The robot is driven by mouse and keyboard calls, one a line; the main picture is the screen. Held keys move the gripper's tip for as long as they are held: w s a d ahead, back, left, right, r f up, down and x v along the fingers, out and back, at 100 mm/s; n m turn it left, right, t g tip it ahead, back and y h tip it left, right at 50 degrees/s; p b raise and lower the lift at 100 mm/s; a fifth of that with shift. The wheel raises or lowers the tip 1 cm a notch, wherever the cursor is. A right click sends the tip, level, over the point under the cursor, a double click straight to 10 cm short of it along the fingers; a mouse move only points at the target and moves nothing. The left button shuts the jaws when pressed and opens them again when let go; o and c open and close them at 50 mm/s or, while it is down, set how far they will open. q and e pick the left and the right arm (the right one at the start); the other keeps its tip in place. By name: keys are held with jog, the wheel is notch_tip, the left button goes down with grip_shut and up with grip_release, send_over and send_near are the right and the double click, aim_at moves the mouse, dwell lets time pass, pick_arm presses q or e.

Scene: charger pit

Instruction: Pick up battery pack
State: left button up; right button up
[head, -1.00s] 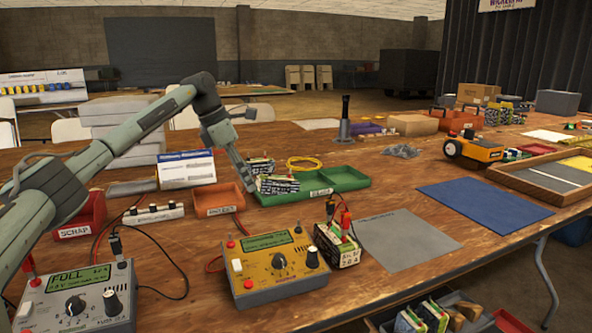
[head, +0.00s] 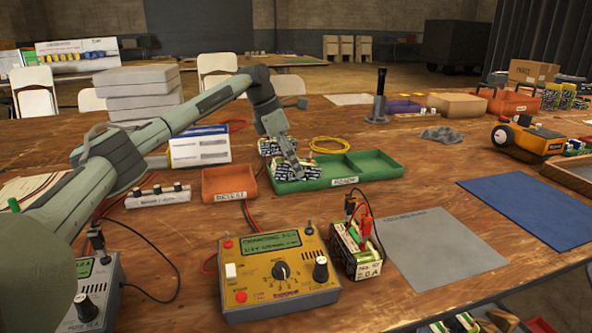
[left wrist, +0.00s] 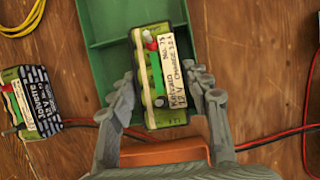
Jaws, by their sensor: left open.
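A battery pack (head: 291,173) with a dark patterned side lies in the left compartment of the green tray (head: 374,171). In the left wrist view the battery pack (left wrist: 166,84) has a white label and a green and red top. My left gripper (head: 290,163) is over this pack. In the left wrist view the left gripper (left wrist: 160,76) is open, with one finger on each side of the pack. Whether the fingers touch it is unclear. A second pack (head: 269,146) stands behind, on the table outside the tray; it also shows in the left wrist view (left wrist: 30,102). My right gripper is not in view.
A yellow charger (head: 277,279) and another pack (head: 355,252) with clipped leads stand in front. An orange bin (head: 228,184) is left of the tray, with red and black wires nearby. A grey mat (head: 440,247) and a blue mat (head: 535,208) lie to the right.

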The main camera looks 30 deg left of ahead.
pick_arm(q)
jog(key=shift+x, duration=0.9)
grip_shut()
jog(key=shift+r, duration=0.15)
jog(key=shift+w+r, duration=0.1)
